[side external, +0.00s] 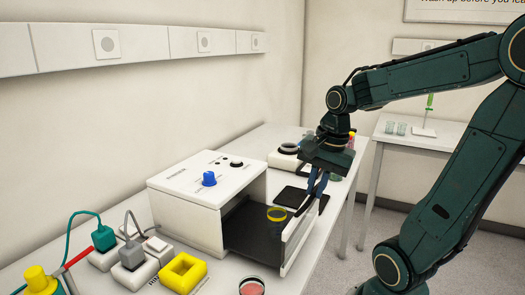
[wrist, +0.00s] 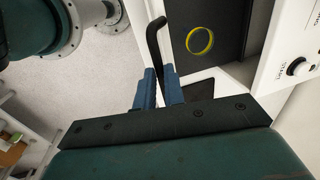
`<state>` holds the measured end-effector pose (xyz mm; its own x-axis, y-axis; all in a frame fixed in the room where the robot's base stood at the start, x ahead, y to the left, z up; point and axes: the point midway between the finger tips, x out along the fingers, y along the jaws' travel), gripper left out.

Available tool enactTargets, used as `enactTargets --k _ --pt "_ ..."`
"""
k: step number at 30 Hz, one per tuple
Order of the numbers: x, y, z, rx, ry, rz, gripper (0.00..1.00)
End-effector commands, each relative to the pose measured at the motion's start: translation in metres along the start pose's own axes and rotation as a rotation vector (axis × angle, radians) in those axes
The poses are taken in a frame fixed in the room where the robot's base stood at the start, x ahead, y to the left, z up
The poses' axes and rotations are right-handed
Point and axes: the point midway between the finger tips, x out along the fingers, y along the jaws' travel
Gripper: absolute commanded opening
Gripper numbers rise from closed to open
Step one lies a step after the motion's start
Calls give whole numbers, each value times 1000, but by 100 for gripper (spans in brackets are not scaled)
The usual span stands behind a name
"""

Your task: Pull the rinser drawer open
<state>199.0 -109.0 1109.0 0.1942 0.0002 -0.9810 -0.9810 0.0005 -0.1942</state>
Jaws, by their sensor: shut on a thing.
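The rinser (side external: 190,200) is a white box with a blue knob on top, standing on the table. Its drawer stands out from the open front, with a dark floor (side external: 250,240) and a white front panel (side external: 300,232). A dark cup with a yellow rim (side external: 276,224) stands in the drawer; its rim (wrist: 199,40) also shows in the wrist view. My gripper (side external: 318,190) is at the drawer front, shut on the black bar handle (wrist: 153,38). In the wrist view the blue fingers (wrist: 159,88) sit either side of it, hiding part of the handle.
A yellow square holder (side external: 180,272), grey and teal plug-like blocks (side external: 130,255) and a round pot (side external: 251,287) stand at the near end. A black pad (side external: 290,196) and a round-topped device (side external: 286,156) lie beyond the rinser. Floor is open beyond the table edge.

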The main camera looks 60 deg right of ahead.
Motion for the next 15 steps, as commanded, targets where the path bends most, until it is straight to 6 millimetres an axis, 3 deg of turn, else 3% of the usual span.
enactTargets --k 11,12,15 --pt "-1 2 0 -3 0 -2 0" --pt "-1 2 0 -3 0 -2 12" --pt "-1 1 0 -2 0 -2 32"
